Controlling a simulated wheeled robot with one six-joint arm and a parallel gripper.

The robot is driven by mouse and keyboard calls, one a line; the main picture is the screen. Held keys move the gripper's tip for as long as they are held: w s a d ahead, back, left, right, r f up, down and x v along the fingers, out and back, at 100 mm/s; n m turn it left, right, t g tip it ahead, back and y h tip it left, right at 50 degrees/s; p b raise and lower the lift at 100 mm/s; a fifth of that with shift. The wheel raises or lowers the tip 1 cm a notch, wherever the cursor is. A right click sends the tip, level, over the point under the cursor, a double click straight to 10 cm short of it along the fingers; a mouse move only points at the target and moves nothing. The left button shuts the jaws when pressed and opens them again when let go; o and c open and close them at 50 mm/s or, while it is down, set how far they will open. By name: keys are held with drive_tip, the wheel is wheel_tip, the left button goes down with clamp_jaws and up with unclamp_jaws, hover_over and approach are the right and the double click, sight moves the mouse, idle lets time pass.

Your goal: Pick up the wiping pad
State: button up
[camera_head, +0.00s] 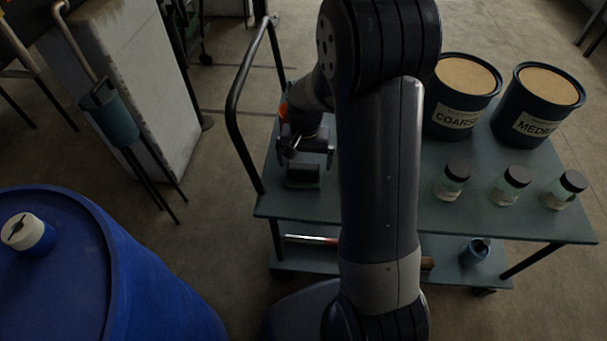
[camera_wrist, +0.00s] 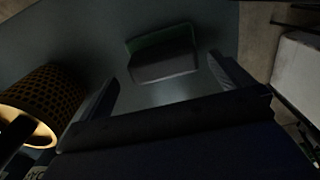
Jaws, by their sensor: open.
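The wiping pad (camera_head: 303,179) is a small dark block with some green, lying near the left end of the cart's upper shelf. In the wrist view the pad (camera_wrist: 163,58) shows a green part and a grey part, slightly tilted in the picture. My gripper (camera_head: 308,156) is just above the pad and points down at it. In the wrist view my gripper (camera_wrist: 167,80) has its two fingers spread wide, with the pad ahead between and beyond their tips. Nothing is held. My arm hides the middle of the shelf in the head view.
The teal cart shelf (camera_head: 465,218) also bears two labelled tubs (camera_head: 458,116) and three dark-lidded jars (camera_head: 511,187). A dark handle rail (camera_head: 235,105) rises at its left end. A perforated cylinder (camera_wrist: 43,98) is left in the wrist view. A blue drum (camera_head: 60,280) stands front left.

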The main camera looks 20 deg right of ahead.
sight(304, 166)
drive_tip(key=f, duration=0.4)
drive_tip(key=shift+a+f+b, duration=0.2)
drive_tip(key=shift+f+b, duration=0.1)
drive_tip(key=shift+b, duration=0.05)
drive_tip(key=c, duration=1.1)
wheel_tip(304, 166, up, 10)
drive_tip(key=shift+r+p, duration=0.1)
drive_tip(key=shift+p, duration=0.8)
drive_tip(key=shift+w+n, duration=0.65)
drive_tip(key=shift+n, duration=0.35)
drive_tip(key=r+n+p, duration=0.1)
drive_tip(key=p, duration=0.3)
drive_tip(key=r+p, duration=0.1)
drive_tip(key=p, duration=0.3)
drive_tip(key=r+n+p, duration=0.1)
drive_tip(key=p, duration=0.4)
drive_tip(key=shift+s+r+n, duration=0.2)
drive_tip(key=shift+s+n, duration=0.1)
